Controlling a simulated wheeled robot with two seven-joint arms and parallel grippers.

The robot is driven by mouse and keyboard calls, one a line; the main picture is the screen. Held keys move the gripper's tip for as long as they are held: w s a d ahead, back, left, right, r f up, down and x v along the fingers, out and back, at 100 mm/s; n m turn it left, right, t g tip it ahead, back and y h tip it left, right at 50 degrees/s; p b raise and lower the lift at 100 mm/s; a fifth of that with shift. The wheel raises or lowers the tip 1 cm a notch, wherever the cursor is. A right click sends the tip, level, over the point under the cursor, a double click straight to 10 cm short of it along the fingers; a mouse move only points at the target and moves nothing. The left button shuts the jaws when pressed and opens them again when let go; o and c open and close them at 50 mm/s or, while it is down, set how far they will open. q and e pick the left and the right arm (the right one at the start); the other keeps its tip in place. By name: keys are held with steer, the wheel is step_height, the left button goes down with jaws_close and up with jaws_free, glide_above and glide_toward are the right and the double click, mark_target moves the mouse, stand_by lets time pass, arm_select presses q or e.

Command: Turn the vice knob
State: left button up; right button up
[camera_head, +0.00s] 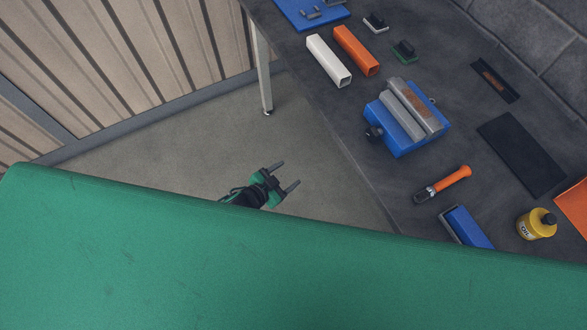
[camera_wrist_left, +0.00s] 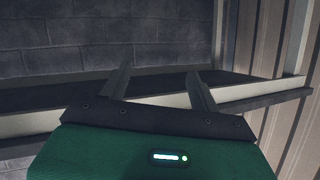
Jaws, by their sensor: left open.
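The vice (camera_head: 408,112) has a blue base and grey metal jaws, and sits on the dark bench to the right in the head view. Its dark round knob (camera_head: 374,132) faces left, toward the bench edge. A brownish piece lies along the top of the jaws. My left gripper (camera_head: 287,174) is open and empty, over the floor, left of the bench and well short of the knob. In the left wrist view the two fingers (camera_wrist_left: 160,82) stand apart with nothing between them. The right gripper is not in view.
White (camera_head: 328,60) and orange (camera_head: 356,50) square tubes lie behind the vice. A bench leg (camera_head: 262,70) stands left. The floor around my gripper is clear.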

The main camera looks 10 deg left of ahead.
arm_select(q)
steer(key=s+a+f+n+y, duration=0.1)
steer(key=a+f+y, duration=0.1)
steer(key=f, duration=0.4)
steer(key=shift+s+a+f+g+b, duration=0.3)
steer(key=shift+a+f, duration=0.1)
steer(key=shift+a, duration=0.35)
